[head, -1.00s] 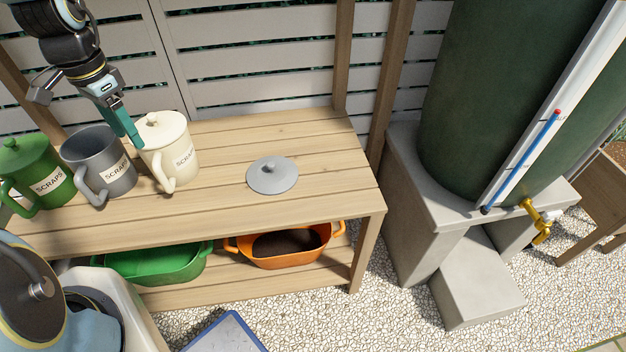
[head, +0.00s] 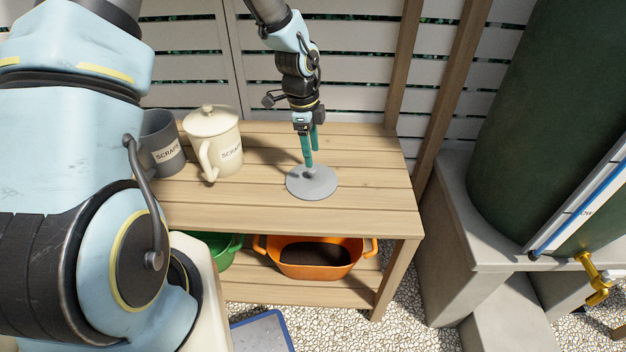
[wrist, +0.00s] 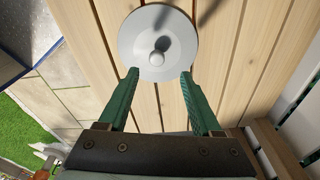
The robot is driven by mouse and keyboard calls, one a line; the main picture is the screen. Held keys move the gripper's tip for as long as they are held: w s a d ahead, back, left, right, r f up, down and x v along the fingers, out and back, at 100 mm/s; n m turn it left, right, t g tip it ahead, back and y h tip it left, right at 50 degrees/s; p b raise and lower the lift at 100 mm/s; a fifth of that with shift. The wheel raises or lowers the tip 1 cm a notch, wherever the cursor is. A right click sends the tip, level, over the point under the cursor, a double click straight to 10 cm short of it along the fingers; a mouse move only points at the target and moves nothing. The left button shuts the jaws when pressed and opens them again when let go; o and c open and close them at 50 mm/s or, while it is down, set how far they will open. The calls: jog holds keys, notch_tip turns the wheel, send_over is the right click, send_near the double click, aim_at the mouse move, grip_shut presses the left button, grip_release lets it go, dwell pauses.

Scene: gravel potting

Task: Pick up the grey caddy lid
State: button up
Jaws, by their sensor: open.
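The grey caddy lid (head: 312,183) lies flat on the slatted bench top, a round disc with a small knob in its middle. In the wrist view the lid (wrist: 136,35) shows just past the fingertips, knob facing up. My gripper (head: 309,165) points down at the lid in the head view. In the wrist view my gripper (wrist: 159,74) is open and empty, its two green fingers apart, with the knob a little beyond the gap between the tips. The grey scraps caddy (head: 162,143) stands open, without a lid, at the left of the bench.
A cream lidded caddy (head: 214,140) stands on the bench between the grey caddy and my gripper. An orange tub (head: 312,270) and a green tub (head: 222,250) sit on the lower shelf. The bench top right of the lid is clear.

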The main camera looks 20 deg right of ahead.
aim_at(312, 170)
jog(key=f, duration=0.3)
jog(key=shift+s+a+f, duration=0.15)
jog(key=shift+s+f, duration=0.1)
jog(key=shift+f, duration=0.75)
jog(key=shift+c, duration=0.3)
grip_shut()
